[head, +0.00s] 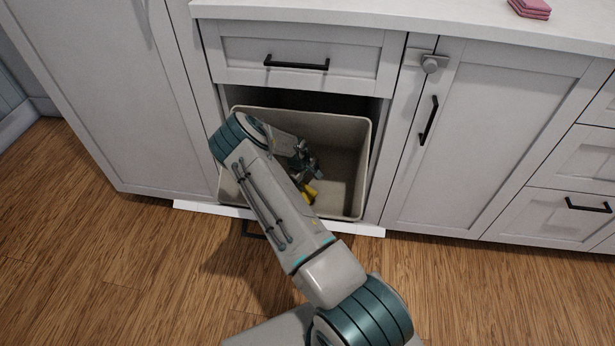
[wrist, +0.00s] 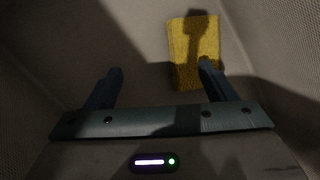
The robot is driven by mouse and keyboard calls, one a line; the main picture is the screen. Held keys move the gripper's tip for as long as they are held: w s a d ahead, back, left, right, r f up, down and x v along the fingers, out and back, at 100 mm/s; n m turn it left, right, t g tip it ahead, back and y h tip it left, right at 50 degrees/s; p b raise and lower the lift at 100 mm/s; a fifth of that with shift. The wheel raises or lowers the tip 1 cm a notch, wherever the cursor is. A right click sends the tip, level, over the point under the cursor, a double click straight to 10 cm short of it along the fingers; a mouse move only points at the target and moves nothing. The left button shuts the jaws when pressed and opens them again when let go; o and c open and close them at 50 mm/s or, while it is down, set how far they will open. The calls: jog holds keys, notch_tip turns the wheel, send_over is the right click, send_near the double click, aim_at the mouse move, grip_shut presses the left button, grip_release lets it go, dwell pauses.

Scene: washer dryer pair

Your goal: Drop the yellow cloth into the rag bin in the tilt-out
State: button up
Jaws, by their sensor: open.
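The rag bin (head: 345,165) is a beige open box in the tilted-out front of the cabinet. My arm reaches into it, and my gripper (head: 312,178) is inside the bin. In the wrist view my gripper (wrist: 160,80) has its two fingers spread wide apart with nothing between them. The yellow cloth (wrist: 190,45) lies flat on the bin's inside surface, beyond and partly behind the right finger. In the head view a small part of the yellow cloth (head: 309,195) shows beside my gripper; the rest is hidden by my arm.
A closed drawer (head: 245,50) with a black handle sits just above the bin opening. A cabinet door (head: 490,140) with a knob-like latch (head: 430,65) is to the right. Folded pink cloths (head: 529,8) lie on the white counter (head: 400,15). The wood floor in front is clear.

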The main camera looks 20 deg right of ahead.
aim_at(305, 187)
jog(key=shift+r+p, duration=0.4)
jog(key=shift+r, duration=0.1)
jog(key=w+p+v, duration=0.1)
jog(key=p+v, duration=0.1)
jog(key=v, duration=0.3)
jog(key=s+a+p, duration=0.2)
jog(key=s+a, duration=0.4)
jog(key=a, duration=0.5)
jog(key=s+a+r+m+y, duration=0.1)
jog(key=s+a+r+y, duration=0.15)
jog(key=r, duration=0.55)
jog(key=s+a+r+m+y, duration=0.1)
jog(key=a+r, duration=0.2)
jog(key=r, duration=0.4)
jog(key=s+a+r+m+y, duration=0.1)
jog(key=s+r, duration=0.2)
jog(key=r, duration=0.3)
jog(key=s+a+r, duration=0.1)
jog(key=s+r, duration=0.3)
jog(key=r, duration=0.2)
jog(key=s+r, duration=0.6)
jog(key=s, duration=0.3)
jog(key=s+d+r+m+h, duration=0.1)
jog(key=s+r, duration=0.5)
jog(key=s, duration=0.3)
jog(key=shift+s+d, duration=0.15)
jog(key=shift+d, duration=0.05)
jog(key=shift+r, duration=0.15)
